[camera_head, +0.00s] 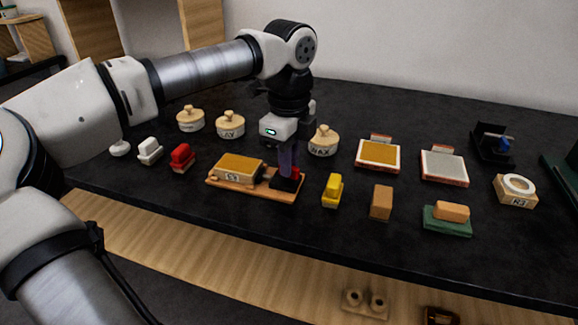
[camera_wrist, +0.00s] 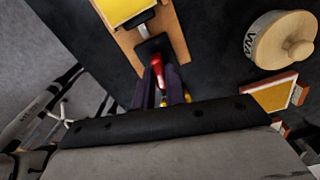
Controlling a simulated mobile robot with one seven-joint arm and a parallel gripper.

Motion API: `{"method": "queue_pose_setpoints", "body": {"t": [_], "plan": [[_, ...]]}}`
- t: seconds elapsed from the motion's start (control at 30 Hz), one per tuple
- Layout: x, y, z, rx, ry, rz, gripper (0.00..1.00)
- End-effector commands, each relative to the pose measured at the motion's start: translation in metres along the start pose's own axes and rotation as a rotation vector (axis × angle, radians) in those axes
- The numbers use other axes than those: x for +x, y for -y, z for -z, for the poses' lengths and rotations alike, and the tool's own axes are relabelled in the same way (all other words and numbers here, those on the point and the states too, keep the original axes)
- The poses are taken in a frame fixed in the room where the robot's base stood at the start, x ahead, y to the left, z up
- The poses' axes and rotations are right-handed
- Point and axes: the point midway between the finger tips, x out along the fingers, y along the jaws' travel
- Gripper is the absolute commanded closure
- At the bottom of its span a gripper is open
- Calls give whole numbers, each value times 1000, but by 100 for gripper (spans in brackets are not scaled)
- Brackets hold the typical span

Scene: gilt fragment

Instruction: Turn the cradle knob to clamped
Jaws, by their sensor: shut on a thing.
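The cradle (camera_head: 262,192) is a wooden board on the dark table, with a gold-topped block (camera_head: 238,171) lying on its left part. It also shows at the top of the wrist view (camera_wrist: 175,40). At its right end is a dark base with a red knob (camera_head: 296,172), which shows clearly in the wrist view (camera_wrist: 157,66). My gripper (camera_head: 286,172) points down over this end, its dark fingers (camera_wrist: 162,82) shut on the red knob. The fingers hide part of the knob, and I cannot read its setting or any mark.
Lidded round pots (camera_head: 323,139) stand behind the cradle. A red-handled piece (camera_head: 182,158) is to its left. A yellow piece (camera_head: 332,190) and a tan block (camera_head: 381,203) stand close to its right. Two framed pads (camera_head: 444,166) lie farther right. Bare table lies in front.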

Motion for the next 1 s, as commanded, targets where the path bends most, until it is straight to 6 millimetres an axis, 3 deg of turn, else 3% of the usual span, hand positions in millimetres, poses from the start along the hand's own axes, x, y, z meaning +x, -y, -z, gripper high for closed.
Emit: {"method": "queue_pose_setpoints", "body": {"t": [0.4, 0.93, 0.97, 1.0], "plan": [[0, 0, 0, -183, 1, 2, 100], [-1, 0, -1, -206, 1, 2, 100], [-1, 0, -1, -206, 1, 2, 86], [-1, 0, -1, -206, 1, 2, 81]]}}
